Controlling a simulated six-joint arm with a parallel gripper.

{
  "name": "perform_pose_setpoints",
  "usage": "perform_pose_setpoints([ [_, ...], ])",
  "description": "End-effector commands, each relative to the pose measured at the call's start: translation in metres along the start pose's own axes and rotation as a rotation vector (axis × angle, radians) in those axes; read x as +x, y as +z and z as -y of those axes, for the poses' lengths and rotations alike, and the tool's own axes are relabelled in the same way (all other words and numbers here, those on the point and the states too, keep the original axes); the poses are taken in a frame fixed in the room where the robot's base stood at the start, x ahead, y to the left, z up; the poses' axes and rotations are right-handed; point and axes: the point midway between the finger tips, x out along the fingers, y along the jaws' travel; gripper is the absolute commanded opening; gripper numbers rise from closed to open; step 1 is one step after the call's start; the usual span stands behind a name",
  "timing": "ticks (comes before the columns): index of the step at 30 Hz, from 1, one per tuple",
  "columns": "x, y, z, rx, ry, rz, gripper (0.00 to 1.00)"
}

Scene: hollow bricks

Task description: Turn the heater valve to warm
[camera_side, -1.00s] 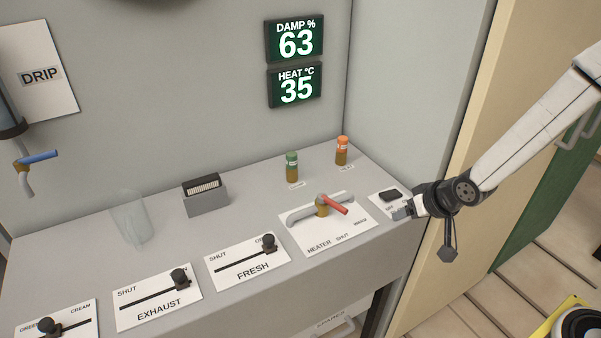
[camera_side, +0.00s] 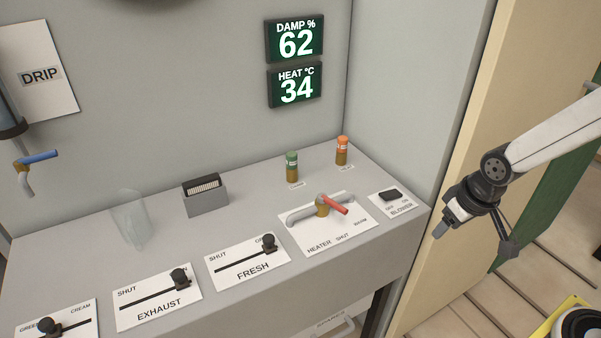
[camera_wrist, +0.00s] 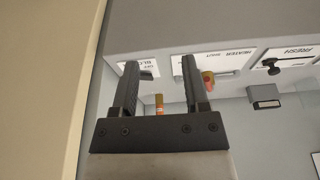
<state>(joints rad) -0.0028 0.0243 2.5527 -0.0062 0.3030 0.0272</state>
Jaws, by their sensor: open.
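The heater valve (camera_side: 322,207) sits on a white plate (camera_side: 350,235) marked HEATER, SHUT and, in smaller print, what looks like WARM. Its red handle (camera_side: 336,205) points right and slightly toward the front, between the two words. The valve also shows in the wrist view (camera_wrist: 208,78), beyond one finger. My gripper (camera_side: 440,232) is off the right end of the counter, apart from the valve. Its two fingers (camera_wrist: 158,82) are spread in the wrist view, with nothing held between them.
A black blower switch (camera_side: 390,195) lies between my gripper and the valve. Green (camera_side: 292,167) and orange (camera_side: 342,150) capped vials stand behind. FRESH (camera_side: 268,245) and EXHAUST (camera_side: 180,280) sliders are to the left. Wall displays read damp 62 (camera_side: 295,42) and heat 34 (camera_side: 296,88).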

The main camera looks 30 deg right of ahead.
Motion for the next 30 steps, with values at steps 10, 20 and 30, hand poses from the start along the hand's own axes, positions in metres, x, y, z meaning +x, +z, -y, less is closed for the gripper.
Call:
perform_pose_setpoints([
  [10,-0.005,0.007,-0.001,-0.018,-0.001,0.03,0.58],
  [20,-0.005,0.004,0.001,-0.037,-0.001,0.032,0.04],
  [30,-0.001,-0.041,0.023,-0.355,-0.003,0.079,0.0],
])
